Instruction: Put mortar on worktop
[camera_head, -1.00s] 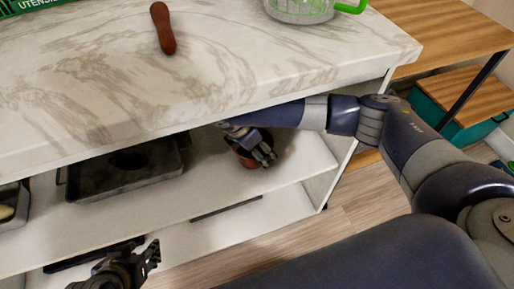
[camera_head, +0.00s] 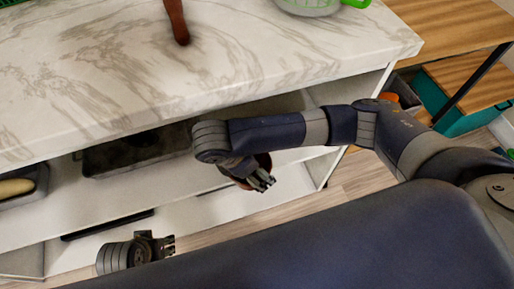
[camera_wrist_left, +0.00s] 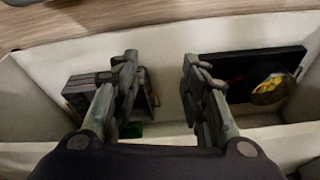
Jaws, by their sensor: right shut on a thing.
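The worktop (camera_head: 110,85) is a white marble-patterned slab across the upper part of the head view. My right gripper (camera_head: 262,182) is shut on the mortar (camera_head: 264,161), a small reddish-brown bowl, below the worktop and at the front of the shelf. My forearm and the gripper hide much of the mortar. My left gripper (camera_head: 170,244) is low in front of the lower shelf, empty; in the left wrist view (camera_wrist_left: 160,90) its fingers are wide apart.
A brown pestle (camera_head: 177,22) and a green-handled colander (camera_head: 308,5) are on the worktop, with bare marble between and in front. A dark baking pan (camera_head: 105,160) is on the shelf below. The left wrist view shows a dark tray (camera_wrist_left: 225,66) with a yellow item.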

